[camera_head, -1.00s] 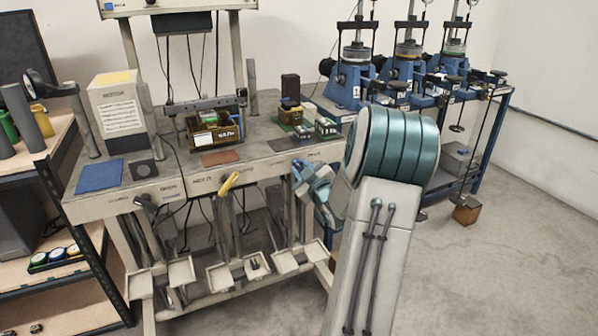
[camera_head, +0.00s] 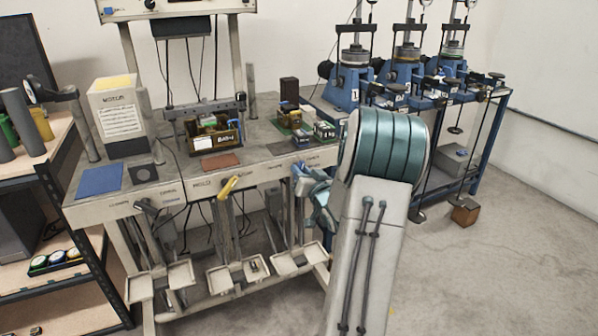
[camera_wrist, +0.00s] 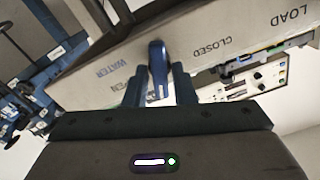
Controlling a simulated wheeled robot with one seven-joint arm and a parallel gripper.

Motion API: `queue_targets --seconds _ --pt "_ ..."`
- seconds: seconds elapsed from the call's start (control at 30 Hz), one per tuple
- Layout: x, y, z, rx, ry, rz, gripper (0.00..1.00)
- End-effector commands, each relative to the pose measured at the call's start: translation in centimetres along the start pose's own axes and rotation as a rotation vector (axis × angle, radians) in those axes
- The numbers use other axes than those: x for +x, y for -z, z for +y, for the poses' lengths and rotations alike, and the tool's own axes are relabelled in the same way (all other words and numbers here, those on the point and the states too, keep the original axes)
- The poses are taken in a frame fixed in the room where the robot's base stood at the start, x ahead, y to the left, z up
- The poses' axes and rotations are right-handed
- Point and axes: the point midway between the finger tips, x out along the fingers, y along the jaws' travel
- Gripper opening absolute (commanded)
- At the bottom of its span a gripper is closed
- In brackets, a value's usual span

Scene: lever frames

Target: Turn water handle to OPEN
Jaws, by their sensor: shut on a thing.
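The water handle (camera_wrist: 157,62) is a dark blue lever on the bench's front panel in the wrist view. It lies between the fingers of my gripper (camera_wrist: 159,88), which is shut on it. The panel is lettered WATER (camera_wrist: 112,70) to its left and CLOSED to its right. The lever's free end and my fingers cover part of the word OPEN, of which the last letters show. In the head view blue parts (camera_head: 314,188) show at the bench's right front, partly behind my arm; handle and gripper cannot be told apart there.
A yellow handle (camera_head: 228,187) and a dark handle (camera_head: 146,207) stick out of the same bench front further left. Small trays (camera_head: 221,279) hang below. A blue frame with presses (camera_head: 405,75) stands at the right. The floor at the right is mostly clear.

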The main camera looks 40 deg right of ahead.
Motion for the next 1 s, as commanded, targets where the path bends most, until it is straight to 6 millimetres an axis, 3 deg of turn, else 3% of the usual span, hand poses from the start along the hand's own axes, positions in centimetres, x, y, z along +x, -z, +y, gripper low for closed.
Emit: queue_targets --seconds 0.5,1.0 --pt "0.17 -0.20 -0.33 0.362 0.006 -0.007 0.01" --pt "0.23 -0.32 -0.48 0.441 0.010 -0.008 0.01"
